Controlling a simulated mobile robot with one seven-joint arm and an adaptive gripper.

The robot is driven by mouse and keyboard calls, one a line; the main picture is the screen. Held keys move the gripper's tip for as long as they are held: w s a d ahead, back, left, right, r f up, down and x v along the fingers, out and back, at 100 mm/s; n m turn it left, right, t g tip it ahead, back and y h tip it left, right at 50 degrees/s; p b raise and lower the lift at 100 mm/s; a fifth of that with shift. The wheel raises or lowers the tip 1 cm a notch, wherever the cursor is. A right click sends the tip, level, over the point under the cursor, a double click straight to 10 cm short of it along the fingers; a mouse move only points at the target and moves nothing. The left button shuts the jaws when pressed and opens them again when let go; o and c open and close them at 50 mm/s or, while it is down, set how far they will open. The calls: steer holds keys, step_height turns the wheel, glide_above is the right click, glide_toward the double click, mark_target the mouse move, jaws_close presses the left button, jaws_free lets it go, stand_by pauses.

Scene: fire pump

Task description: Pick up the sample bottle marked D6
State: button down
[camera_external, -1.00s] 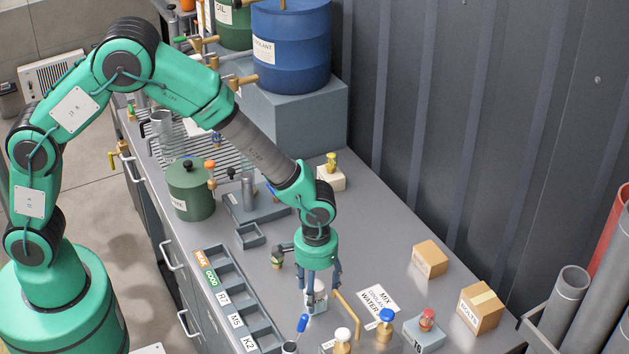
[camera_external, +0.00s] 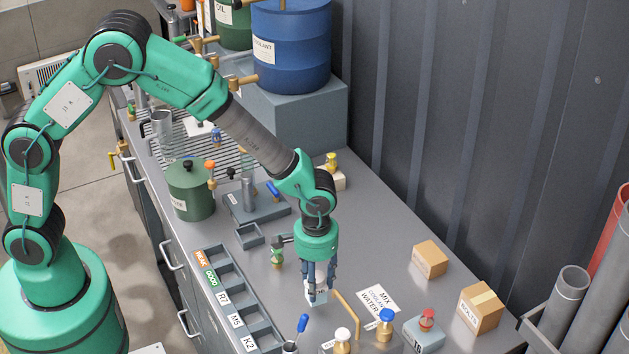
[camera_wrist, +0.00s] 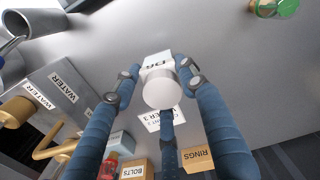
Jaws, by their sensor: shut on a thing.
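The sample bottle marked D6 is under my gripper in the external view (camera_external: 317,295). In the wrist view, its round white cap (camera_wrist: 161,91) faces the camera, with the white label reading D6 above it. My gripper (camera_external: 320,281) points down, and its blue fingers are closed in around the bottle. In the wrist view the fingers of my gripper (camera_wrist: 160,85) come in from the two sides and from below. The fingers hide part of the bottle, and I cannot tell whether its base touches the bench.
A brass pipe (camera_external: 347,314) stands close right of the bottle. A labelled rack (camera_external: 232,297) lies left.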

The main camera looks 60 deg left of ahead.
step_height(320, 180, up, 7)
steer(key=shift+r+p, duration=0.1)
steer(key=shift+p, duration=0.35)
stand_by(0.5)
